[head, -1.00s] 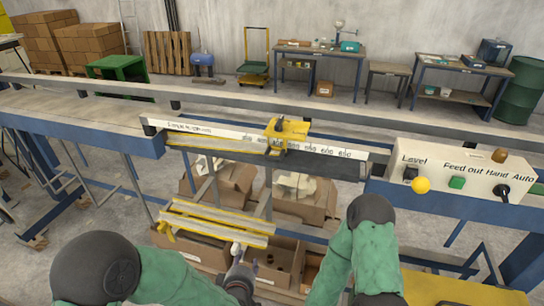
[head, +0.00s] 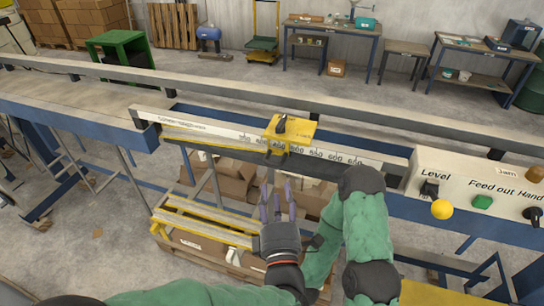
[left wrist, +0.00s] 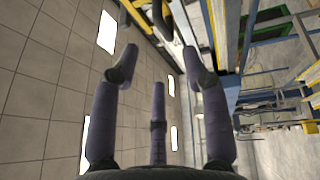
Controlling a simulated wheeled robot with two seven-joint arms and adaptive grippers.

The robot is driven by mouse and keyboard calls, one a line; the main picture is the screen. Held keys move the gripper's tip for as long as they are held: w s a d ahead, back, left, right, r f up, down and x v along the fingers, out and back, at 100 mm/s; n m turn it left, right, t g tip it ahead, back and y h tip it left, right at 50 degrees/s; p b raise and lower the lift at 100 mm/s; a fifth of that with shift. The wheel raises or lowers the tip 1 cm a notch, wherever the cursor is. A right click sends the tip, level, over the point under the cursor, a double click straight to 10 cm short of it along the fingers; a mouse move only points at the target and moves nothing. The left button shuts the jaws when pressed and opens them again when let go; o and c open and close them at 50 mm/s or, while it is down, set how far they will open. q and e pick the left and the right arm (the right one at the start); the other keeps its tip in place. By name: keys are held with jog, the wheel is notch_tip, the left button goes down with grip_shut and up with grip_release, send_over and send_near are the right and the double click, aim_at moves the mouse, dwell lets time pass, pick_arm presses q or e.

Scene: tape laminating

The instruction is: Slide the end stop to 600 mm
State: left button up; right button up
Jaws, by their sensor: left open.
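The end stop (head: 298,130) is a yellow block with a dark knob on top, seated on the white scale rail (head: 215,132) in the head view. Small printed numbers show on both sides of it; the last ones on the right seem to read 550, 600 and 650. My left gripper (head: 277,200) is open and empty, fingers pointing up toward the rail, below and in front of the stop, apart from it. In the left wrist view its spread fingers (left wrist: 162,75) have nothing between them. A yellow and dark part (left wrist: 140,12) beyond them may be the stop. My right gripper is not visible.
A control box (head: 478,190) with a yellow knob and green button stands right of the rail. A yellow slatted frame (head: 195,225) and cardboard boxes (head: 225,180) lie below the rail. A grey rail runs behind the stop.

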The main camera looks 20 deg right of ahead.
aim_at(274, 165)
pick_arm(q)
jog(key=x, duration=1)
jog(key=shift+w, duration=0.2)
grip_shut()
